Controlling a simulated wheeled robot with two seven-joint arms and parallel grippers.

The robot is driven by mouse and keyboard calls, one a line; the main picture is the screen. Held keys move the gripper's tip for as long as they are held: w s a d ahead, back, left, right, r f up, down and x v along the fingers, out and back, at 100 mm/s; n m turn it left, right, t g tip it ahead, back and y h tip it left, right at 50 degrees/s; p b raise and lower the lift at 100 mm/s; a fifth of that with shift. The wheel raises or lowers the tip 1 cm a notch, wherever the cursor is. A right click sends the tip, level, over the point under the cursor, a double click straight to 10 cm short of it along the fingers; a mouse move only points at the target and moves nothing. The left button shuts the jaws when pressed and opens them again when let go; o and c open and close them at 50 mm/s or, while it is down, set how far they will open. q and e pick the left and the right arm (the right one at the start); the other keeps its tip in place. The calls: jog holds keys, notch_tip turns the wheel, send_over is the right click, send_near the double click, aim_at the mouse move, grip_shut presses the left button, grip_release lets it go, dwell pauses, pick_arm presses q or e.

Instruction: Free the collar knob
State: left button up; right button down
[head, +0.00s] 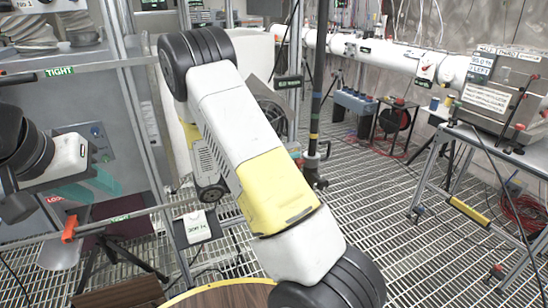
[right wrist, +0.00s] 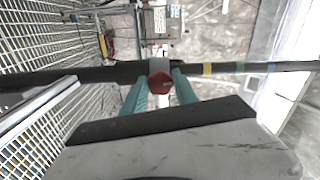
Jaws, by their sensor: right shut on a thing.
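The collar knob (right wrist: 160,82) is a red, faceted knob in the right wrist view. I cannot make out the right gripper there. My left gripper (head: 92,186) is at the left, away from the pole, its finger gap unclear.
A grey cabinet (head: 85,105) stands at the left, with a tagged rail and orange lever (head: 69,229) before it. A white beam pipe (head: 400,54) runs along the back. A steel table (head: 490,140) is at the right. The grated floor (head: 400,230) is open between.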

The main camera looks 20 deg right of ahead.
jog(key=c, duration=1)
grip_release()
jog(key=shift+o, duration=0.2)
jog(key=a, duration=0.7)
jog(key=shift+s+a, duration=0.25)
jog(key=shift+a, duration=0.15)
